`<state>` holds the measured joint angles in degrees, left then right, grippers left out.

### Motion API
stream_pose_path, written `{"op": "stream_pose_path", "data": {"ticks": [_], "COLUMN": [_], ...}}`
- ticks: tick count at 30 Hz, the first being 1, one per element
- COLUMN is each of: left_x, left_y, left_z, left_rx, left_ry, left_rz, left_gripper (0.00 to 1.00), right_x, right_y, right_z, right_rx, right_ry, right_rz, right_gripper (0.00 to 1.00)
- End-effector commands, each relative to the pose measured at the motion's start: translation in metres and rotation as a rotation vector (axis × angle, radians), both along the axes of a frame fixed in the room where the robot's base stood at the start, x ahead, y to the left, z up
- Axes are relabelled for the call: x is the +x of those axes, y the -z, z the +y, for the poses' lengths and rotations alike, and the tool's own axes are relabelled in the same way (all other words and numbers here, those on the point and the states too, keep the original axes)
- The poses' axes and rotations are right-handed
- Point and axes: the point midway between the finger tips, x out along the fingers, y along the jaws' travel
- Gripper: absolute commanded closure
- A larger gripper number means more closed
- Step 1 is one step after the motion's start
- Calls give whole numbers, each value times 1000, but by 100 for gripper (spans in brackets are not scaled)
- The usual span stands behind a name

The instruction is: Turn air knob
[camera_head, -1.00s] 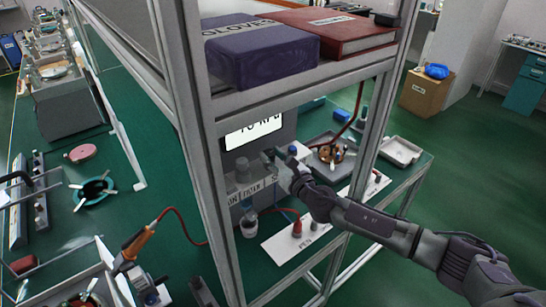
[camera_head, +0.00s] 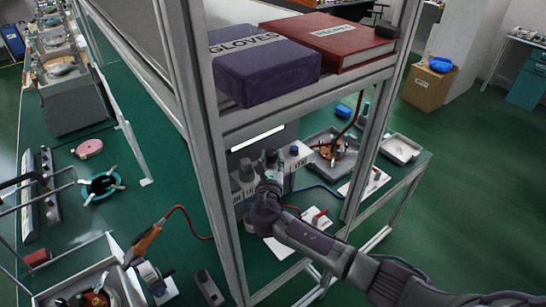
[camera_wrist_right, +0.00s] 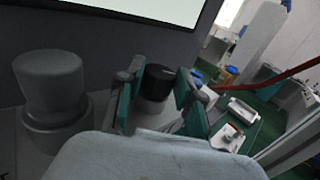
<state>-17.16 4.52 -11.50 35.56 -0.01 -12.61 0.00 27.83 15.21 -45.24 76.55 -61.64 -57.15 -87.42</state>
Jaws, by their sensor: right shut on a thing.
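A dark round knob (camera_wrist_right: 155,82) stands on the grey control panel (camera_wrist_right: 110,32), below a pale screen, in the right wrist view. My right gripper (camera_wrist_right: 157,94) has its two teal-padded fingers on either side of this knob and is shut on it. In the head view my right gripper (camera_head: 268,174) reaches the panel under the shelf and hides the knob. A larger grey knob (camera_wrist_right: 50,82) stands to the left of it; it also shows in the head view (camera_head: 246,169). I cannot read the knob's label. My left gripper is not in view.
A metal shelf frame (camera_head: 208,150) stands close around my right arm. It carries a purple gloves box (camera_head: 262,66) and a red binder (camera_head: 330,42). A small blue-topped knob (camera_head: 294,150) sits right of the gripper. A metal tray (camera_head: 400,149) lies farther right.

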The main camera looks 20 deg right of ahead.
Motion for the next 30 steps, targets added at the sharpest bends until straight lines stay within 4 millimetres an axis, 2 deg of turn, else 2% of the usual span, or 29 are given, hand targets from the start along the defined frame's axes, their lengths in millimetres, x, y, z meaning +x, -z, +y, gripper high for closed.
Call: {"op": "stream_pose_path", "data": {"ticks": [12,29,30], "left_x": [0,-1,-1], "left_y": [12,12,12], "left_z": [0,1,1], "left_rx": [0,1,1], "left_ry": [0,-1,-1], "left_rz": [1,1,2], "left_gripper": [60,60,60], "right_x": [2,3,3], "right_y": [1,-1,-1], "right_z": [4,4,4], "right_rx": [-1,0,0], "right_ry": [191,217,216], "right_rz": [-1,-2,-2], "right_gripper": [98,98,57]}}
